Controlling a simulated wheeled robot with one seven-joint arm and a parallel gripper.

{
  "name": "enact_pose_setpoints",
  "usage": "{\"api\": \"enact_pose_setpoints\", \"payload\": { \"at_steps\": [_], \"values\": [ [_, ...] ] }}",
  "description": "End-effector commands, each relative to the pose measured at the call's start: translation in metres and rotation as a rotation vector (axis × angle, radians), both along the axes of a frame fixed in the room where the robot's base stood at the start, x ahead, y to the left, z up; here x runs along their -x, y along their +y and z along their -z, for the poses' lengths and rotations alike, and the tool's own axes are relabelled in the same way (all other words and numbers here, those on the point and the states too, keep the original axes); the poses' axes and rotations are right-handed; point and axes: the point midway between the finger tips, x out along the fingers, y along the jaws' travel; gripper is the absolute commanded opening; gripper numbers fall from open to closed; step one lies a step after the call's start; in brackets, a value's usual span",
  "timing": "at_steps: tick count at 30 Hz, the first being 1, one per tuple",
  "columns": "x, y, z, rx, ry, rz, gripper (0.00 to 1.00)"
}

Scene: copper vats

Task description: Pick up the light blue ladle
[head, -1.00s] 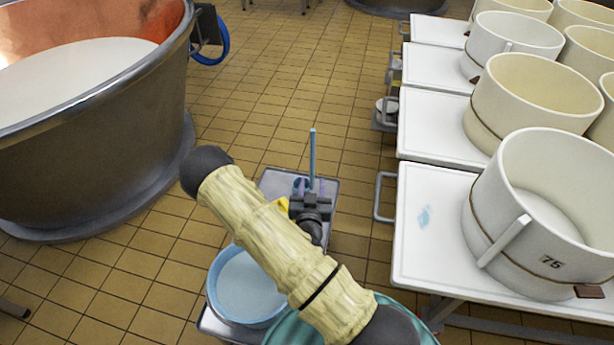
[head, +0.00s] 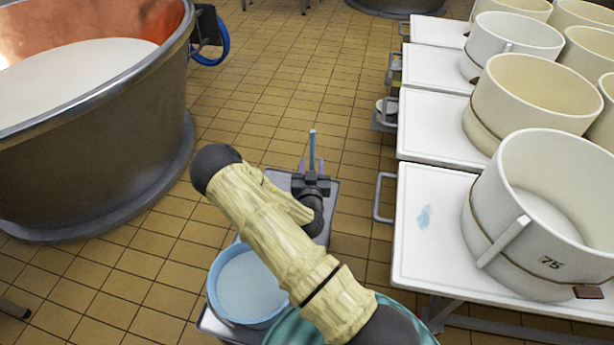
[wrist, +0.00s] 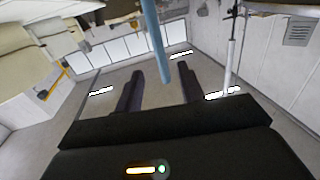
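The light blue ladle shows as an upright blue handle (head: 312,148) above the metal trolley in the head view. The wrist view also shows its handle (wrist: 152,38) coming down from the top edge. My gripper (head: 312,166) is at the lower part of the visible handle. In the wrist view my gripper (wrist: 162,80) is open, with one dark finger on each side of the handle's lower visible end. I cannot tell whether either finger touches it. The ladle's bowl is hidden in the head view.
A large vat (head: 100,165) is at left. White tables (head: 420,250) with white tubs (head: 490,225) are at right.

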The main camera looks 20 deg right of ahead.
Motion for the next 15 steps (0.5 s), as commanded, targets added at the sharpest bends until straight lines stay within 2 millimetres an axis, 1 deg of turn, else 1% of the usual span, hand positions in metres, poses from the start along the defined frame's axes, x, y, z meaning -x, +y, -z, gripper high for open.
{"api": "enact_pose_setpoints", "payload": {
  "at_steps": [1, 3, 6, 9, 15],
  "values": [
    [-0.009, -0.004, -0.001, 0.0, -0.003, -0.001, 0.39],
    [-0.02, -0.008, 0.0, 0.0, -0.002, -0.002, 0.39],
    [-0.031, -0.013, 0.0, 0.001, -0.001, 0.0, 0.39],
    [-0.035, -0.015, 0.0, 0.001, 0.001, 0.0, 0.39],
    [-0.035, -0.015, 0.0, 0.001, 0.001, 0.0, 0.39]
  ]
}}
